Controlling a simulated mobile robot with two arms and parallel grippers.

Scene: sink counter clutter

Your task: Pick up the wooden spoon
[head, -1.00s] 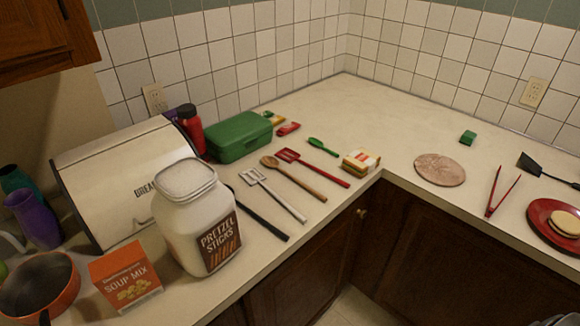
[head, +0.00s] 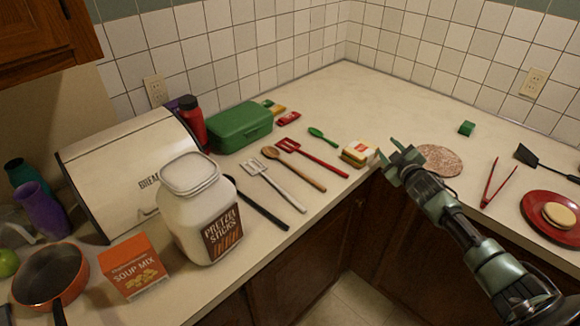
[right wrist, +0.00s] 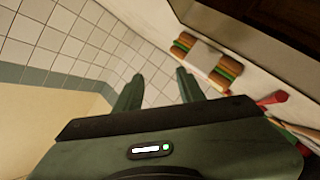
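The wooden spoon (head: 296,169) lies flat on the counter, its bowl toward the back left and its handle toward the front edge. It lies between a white slotted turner (head: 275,185) and a red slotted turner (head: 312,158). My right gripper (head: 391,162) is in the air near the counter's inner corner, right of the spoon and apart from it. The right wrist view shows its two fingers (right wrist: 158,88) spread with nothing between them. The spoon cannot be clearly made out in that view. My left gripper is not in view.
A wrapped sandwich (head: 358,153) lies between the spoon and my right gripper; it also shows in the right wrist view (right wrist: 207,58). A pretzel jar (head: 200,215), black-handled utensil (head: 262,210) and green box (head: 238,127) stand or lie left of the spoon. The back corner counter is clear.

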